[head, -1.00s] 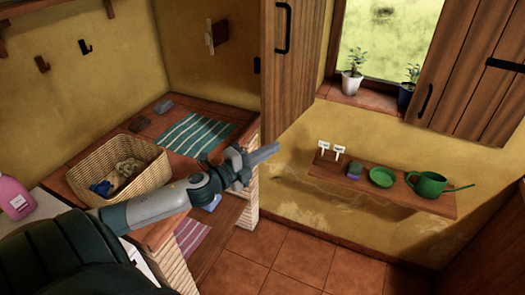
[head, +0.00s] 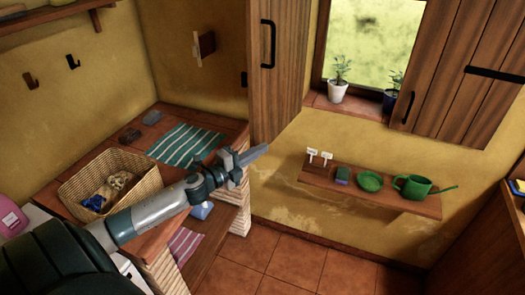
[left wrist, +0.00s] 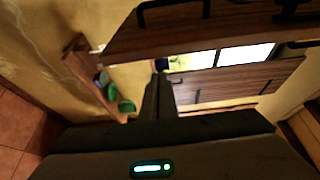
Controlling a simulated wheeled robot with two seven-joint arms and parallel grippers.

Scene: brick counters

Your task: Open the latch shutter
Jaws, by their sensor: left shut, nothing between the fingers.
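The left wooden shutter (head: 284,70) stands swung out from the window, with a black handle (head: 268,44) on its face. The right shutter (head: 465,65) has a black handle (head: 409,107) and a dark bar (head: 497,73). My left gripper (head: 254,153) is shut and empty, and appears just below the left shutter's lower end; I see no contact with a handle. In the left wrist view the closed fingers (left wrist: 159,85) point towards the window (left wrist: 225,56), between an upper wooden panel (left wrist: 200,32) and a lower one (left wrist: 240,82). My right gripper is out of view.
A shelf (head: 325,183) below the window holds a green watering can (head: 412,187), a green dish (head: 369,181) and a small block. A plant pot (head: 338,92) stands on the sill. A wicker basket (head: 145,172) and striped cloth (head: 185,143) lie on the left counter. Tiled floor is clear.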

